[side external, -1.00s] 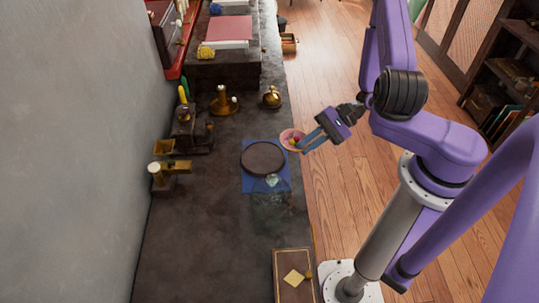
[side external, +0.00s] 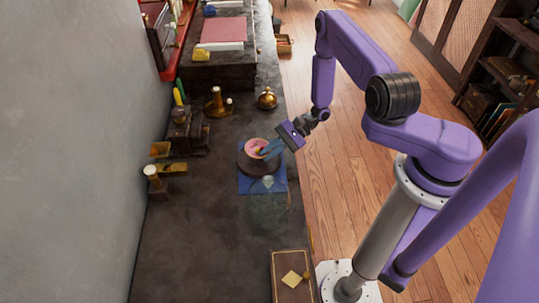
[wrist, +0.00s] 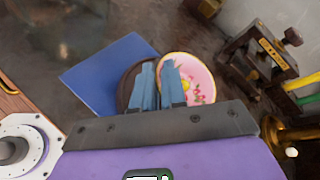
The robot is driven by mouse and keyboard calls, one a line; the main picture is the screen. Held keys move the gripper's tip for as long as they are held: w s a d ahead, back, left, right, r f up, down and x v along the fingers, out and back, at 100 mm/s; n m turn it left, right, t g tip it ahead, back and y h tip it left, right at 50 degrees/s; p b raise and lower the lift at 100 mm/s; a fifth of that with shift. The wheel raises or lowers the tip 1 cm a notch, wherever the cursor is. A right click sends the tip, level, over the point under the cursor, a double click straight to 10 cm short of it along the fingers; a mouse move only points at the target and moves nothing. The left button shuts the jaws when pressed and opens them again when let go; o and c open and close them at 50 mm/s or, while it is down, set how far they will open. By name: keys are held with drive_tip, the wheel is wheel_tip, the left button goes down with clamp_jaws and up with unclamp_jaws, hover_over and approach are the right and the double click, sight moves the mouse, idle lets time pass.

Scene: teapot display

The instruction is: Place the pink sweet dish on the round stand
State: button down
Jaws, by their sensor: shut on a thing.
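In the wrist view the dish (wrist: 199,75) shows at the right of my gripper's blue fingers (wrist: 158,88). It covers part of the round stand (wrist: 124,90), whose left edge shows beside the fingers. The stand sits on a blue cloth (side external: 279,186), also in the wrist view (wrist: 96,70).
A clear glass object (side external: 267,188) stands at the near side of the cloth. A brass bell-like pot (side external: 267,98) and brass candle holder (side external: 217,104) stand beyond. A dark device (side external: 188,133) is to the left. A framed box (side external: 291,277) lies near my base.

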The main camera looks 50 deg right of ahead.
drive_tip(key=shift+f, duration=0.8)
drive_tip(key=c, duration=1.2)
unclamp_jaws()
drive_tip(key=shift+f, duration=0.1)
drive_tip(key=shift+o, duration=0.2)
